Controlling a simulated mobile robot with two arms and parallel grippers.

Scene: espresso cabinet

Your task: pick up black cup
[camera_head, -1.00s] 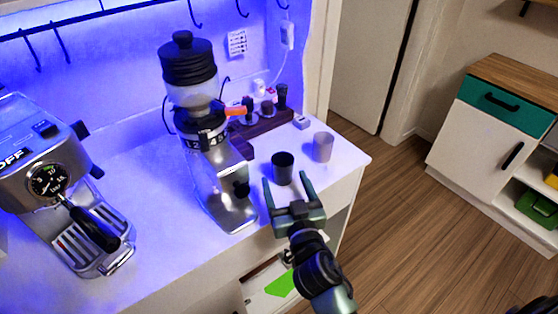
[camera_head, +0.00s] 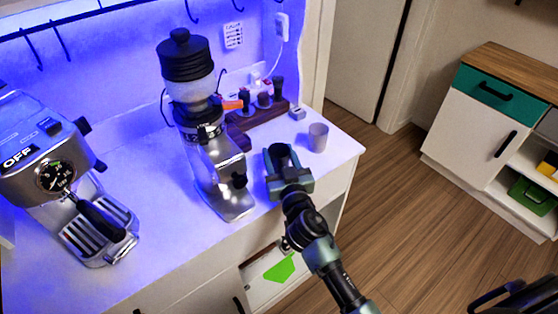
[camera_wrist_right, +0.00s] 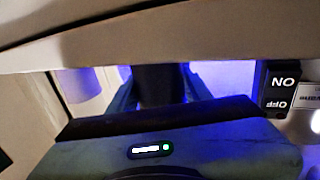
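The black cup (camera_head: 281,154) stands on the white counter (camera_head: 335,168), to the right of the coffee grinder. My right gripper (camera_head: 281,158) reaches in from the front with one finger on each side of the cup. In the right wrist view the dark cup (camera_wrist_right: 160,86) fills most of the space between the fingers (camera_wrist_right: 160,92); whether they press on it cannot be told. Its lower part is hidden by the gripper. My left gripper is not in view.
A grey cup (camera_head: 318,137) stands close by on the right. The grinder (camera_head: 212,160) is close on the left, the espresso machine (camera_head: 55,175) farther left. A dark wooden stand (camera_head: 262,118) with small tools is behind. The counter's front edge runs under my right arm.

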